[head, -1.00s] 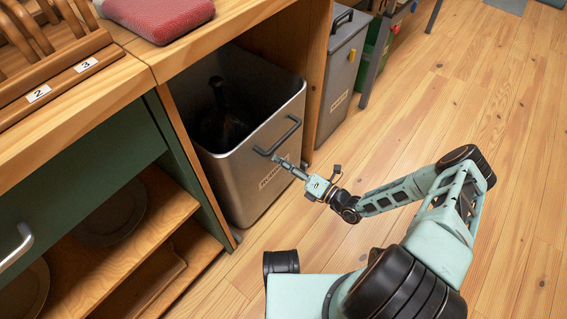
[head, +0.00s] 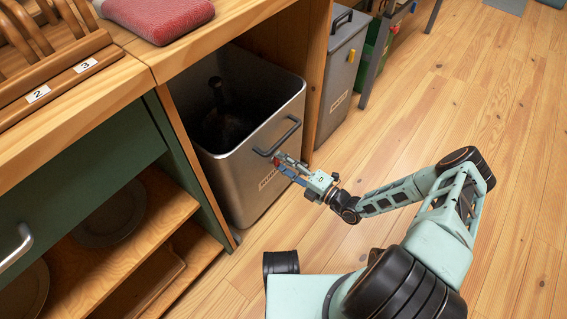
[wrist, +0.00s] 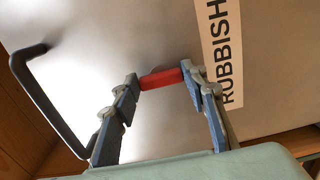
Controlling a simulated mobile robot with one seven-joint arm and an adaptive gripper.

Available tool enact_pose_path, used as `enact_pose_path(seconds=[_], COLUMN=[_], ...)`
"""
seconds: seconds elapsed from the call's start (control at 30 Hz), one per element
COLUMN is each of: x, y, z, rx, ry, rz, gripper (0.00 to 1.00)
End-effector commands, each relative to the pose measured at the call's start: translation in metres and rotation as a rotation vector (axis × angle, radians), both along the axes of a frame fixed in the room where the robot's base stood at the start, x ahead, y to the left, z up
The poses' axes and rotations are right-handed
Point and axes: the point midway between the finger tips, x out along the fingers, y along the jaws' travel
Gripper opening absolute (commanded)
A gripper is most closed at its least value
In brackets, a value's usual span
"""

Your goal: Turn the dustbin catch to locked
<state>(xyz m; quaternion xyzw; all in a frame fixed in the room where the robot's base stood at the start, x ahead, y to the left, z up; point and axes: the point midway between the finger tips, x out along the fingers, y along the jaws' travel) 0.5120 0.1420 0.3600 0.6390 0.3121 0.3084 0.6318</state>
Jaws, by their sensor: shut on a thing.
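The dustbin (head: 243,178) is a grey metal bin under the wooden counter, open at the top, with a dark bar handle (head: 278,139) on its front. A label reading RUBBISH is on the front, and also shows in the wrist view (wrist: 219,50). The red catch (wrist: 160,79) is a short bar on the bin's front, between handle and label. My gripper (head: 281,164) is at the bin's front, below the handle. Its two fingers are shut on the catch, one at each end. In the head view the fingers mostly hide the catch.
A dark long-handled object (head: 222,115) stands inside the bin. A second grey bin (head: 341,80) with a yellow catch (head: 351,56) stands beyond the wooden panel. Green shelving (head: 75,185) with plates is on the left. The wooden floor (head: 430,130) to the right is clear.

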Motion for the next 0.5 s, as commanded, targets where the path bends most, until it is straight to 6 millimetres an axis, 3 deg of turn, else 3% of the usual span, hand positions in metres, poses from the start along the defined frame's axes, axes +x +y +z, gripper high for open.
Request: enact_pose_path(seconds=[0.33, 0.37, 0.5], x=[0.0002, 0.0002, 0.0001], y=[0.0019, 0.0019, 0.0014], z=[0.0009, 0.0009, 0.0007], rx=[0.006, 0.006, 0.005], ry=[0.004, 0.004, 0.003], rz=[0.001, 0.001, 0.001], gripper=[0.16, 0.41, 0.57])
